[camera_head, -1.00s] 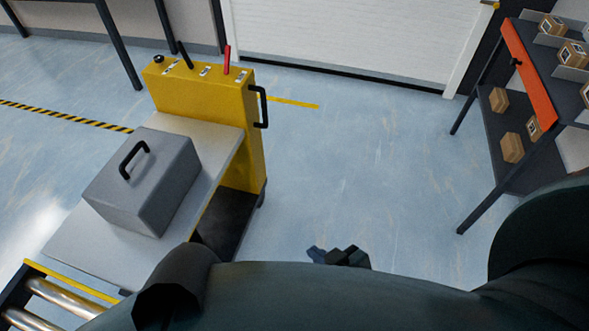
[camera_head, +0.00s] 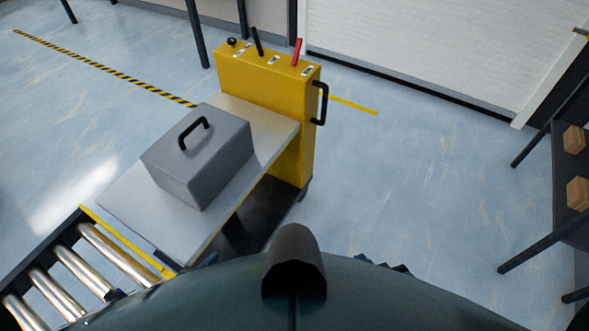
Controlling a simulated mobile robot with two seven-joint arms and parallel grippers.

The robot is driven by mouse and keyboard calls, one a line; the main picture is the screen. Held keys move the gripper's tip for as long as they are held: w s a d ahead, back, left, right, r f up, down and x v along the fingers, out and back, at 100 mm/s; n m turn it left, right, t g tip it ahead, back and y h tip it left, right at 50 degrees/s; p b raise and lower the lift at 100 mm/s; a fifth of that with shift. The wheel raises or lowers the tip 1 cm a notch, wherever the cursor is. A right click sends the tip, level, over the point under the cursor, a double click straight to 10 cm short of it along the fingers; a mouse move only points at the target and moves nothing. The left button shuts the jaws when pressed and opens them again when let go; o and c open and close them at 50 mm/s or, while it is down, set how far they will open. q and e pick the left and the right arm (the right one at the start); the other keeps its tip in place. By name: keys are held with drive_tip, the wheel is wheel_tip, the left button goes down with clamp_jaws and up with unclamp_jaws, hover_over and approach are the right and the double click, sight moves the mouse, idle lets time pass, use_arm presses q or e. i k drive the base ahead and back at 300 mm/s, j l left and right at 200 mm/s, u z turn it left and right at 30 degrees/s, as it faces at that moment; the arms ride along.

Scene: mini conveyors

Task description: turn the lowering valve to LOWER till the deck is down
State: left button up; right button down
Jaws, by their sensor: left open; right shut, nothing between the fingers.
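The yellow lift cart column (camera_head: 262,80) stands at upper centre, with controls on its top. These are a small black knob (camera_head: 232,42), a black lever (camera_head: 257,42) and a red lever (camera_head: 297,52); the labels are too small to read, so I cannot tell which is the lowering valve. The light grey deck (camera_head: 128,207) is raised well above the cart's dark base (camera_head: 262,222). A grey case (camera_head: 195,158) with a black handle sits on it. My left gripper (camera_head: 115,295) barely shows beside the rollers. My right gripper (camera_head: 383,264) shows only its tips, shut and empty. Both are away from the controls.
A roller conveyor (camera_head: 75,262) adjoins the deck's near left edge. A black push handle (camera_head: 321,104) sticks out from the column's right side. A shelf with boxes (camera_head: 562,195) stands at right. Floor between cart and shelf is clear.

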sight(231, 42)
drive_tip(key=i+l+u, duration=0.2)
drive_tip(key=i+l, duration=1.05)
